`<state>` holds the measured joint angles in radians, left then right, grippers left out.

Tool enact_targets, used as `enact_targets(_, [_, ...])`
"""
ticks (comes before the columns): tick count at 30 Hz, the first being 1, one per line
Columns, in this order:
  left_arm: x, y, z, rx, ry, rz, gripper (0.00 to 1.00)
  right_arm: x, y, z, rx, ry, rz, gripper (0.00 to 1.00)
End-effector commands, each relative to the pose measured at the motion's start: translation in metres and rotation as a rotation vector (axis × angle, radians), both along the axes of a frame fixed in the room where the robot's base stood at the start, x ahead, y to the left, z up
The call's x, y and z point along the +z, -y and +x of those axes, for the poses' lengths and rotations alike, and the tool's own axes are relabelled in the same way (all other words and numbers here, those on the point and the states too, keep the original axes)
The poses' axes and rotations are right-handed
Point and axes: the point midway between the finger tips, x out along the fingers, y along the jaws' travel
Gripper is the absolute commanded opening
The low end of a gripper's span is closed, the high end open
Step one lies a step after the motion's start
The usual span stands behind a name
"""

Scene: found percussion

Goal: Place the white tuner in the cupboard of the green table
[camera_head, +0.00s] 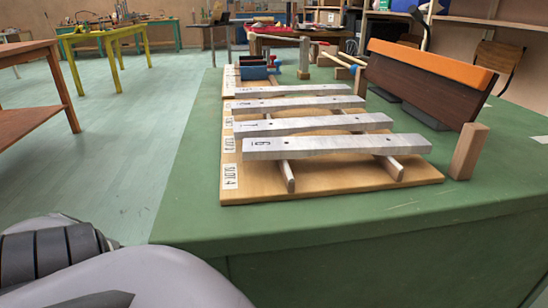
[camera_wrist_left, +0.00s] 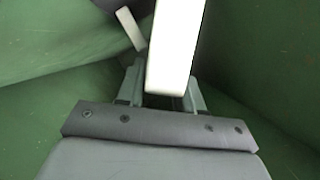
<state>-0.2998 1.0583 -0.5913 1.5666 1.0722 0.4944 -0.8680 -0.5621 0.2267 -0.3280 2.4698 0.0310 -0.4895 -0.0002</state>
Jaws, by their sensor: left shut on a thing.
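The white tuner (camera_wrist_left: 175,55) is a pale, bright block in the left wrist view. My left gripper (camera_wrist_left: 163,92) is shut on its near end, and the tuner extends away from the fingers toward the top of the picture. Dark green surfaces surround them on both sides. I cannot tell whether these are the inside of the cupboard. The green table (camera_head: 190,190) fills the right half of the head view; its cupboard opening does not show there. My left gripper and the tuner are out of the head view. My right gripper is not in view.
A wooden board (camera_head: 410,184) with several grey metal bars lies on the green table. A wooden block (camera_head: 468,151) stands beside it, with a dark, orange-topped case (camera_head: 425,80) behind. A pale strip (camera_wrist_left: 130,28) shows beside the tuner. The floor (camera_head: 110,130) at left is clear.

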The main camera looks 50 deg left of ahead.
Motion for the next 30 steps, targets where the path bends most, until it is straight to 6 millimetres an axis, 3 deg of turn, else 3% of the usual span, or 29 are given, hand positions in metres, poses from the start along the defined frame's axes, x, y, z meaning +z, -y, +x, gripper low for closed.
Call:
enact_targets(10, [0.0, 0.0, 0.001, 0.002, 0.004, -0.001, 0.0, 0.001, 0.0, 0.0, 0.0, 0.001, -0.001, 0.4])
enact_targets(11, [-0.002, -0.001, 0.0, 0.002, 0.001, 0.0, 0.39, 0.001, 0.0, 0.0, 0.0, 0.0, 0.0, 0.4])
enact_targets(13, [-0.002, -0.001, 0.0, 0.001, 0.0, 0.0, 0.62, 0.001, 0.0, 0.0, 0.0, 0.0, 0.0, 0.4])
enact_targets(25, [0.001, 0.0, -0.001, -0.001, -0.001, 0.0, 0.62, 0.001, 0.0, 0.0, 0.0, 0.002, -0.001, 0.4])
enact_targets(30, [0.01, -0.007, -0.022, 0.001, -0.005, 0.003, 0.62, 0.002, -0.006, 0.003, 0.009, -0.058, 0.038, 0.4])
